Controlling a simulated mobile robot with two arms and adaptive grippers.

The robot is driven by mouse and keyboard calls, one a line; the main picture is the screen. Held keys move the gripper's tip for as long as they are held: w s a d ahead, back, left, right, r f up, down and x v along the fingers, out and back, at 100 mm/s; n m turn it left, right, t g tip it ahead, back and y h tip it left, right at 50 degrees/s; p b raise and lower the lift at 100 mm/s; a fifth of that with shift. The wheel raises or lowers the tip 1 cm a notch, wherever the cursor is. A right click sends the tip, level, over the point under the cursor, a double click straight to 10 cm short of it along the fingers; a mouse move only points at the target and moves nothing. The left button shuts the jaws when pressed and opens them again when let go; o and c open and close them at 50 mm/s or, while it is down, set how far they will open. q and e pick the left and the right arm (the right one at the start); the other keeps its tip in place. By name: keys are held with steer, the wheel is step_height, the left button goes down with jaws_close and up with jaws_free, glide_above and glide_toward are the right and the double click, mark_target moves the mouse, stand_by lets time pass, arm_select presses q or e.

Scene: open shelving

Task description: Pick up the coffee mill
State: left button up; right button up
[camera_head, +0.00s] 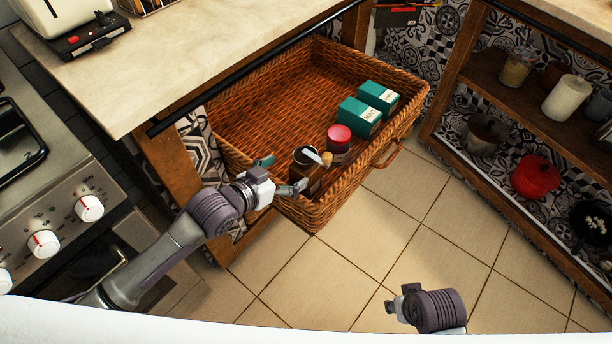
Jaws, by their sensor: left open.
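The coffee mill (309,179) stands in the front corner of a wicker basket. It has a brown wooden body, a dark round top and a crank with a light wooden knob. My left gripper (282,174) is open and empty, with its fingers spread at the mill's left side. One fingertip is near the basket rim and the other is close to the mill's lower body. I cannot tell whether they touch it. My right gripper (402,301) shows only in part at the bottom, beside its grey wrist.
The pulled-out wicker basket (270,103) also holds a red-lidded jar (339,140) right behind the mill and two teal boxes (360,117). A counter (190,60) overhangs at upper left. A stove (60,200) is at left, open shelves (540,120) at right. The tiled floor is clear.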

mark_target(300, 168)
arm_select(q)
steer(key=shift+x, duration=1)
steer(key=x, duration=0.1)
steer(key=b+x, duration=0.1)
steer(key=x, duration=0.2)
steer(key=shift+s+d+f+b, duration=0.15)
steer(key=shift+d+f+b, duration=0.05)
steer(key=shift+d+b, duration=0.2)
arm_select(e)
steer(key=v, duration=0.7)
steer(key=shift+w, duration=0.35)
arm_select(q)
steer(key=shift+c, duration=0.4)
arm_select(e)
steer(key=shift+d, duration=0.1)
arm_select(q)
steer(key=c, duration=1.3)
steer(key=shift+r, duration=0.1)
steer(key=shift+c, duration=1.2)
arm_select(e)
steer(key=shift+r, duration=0.1)
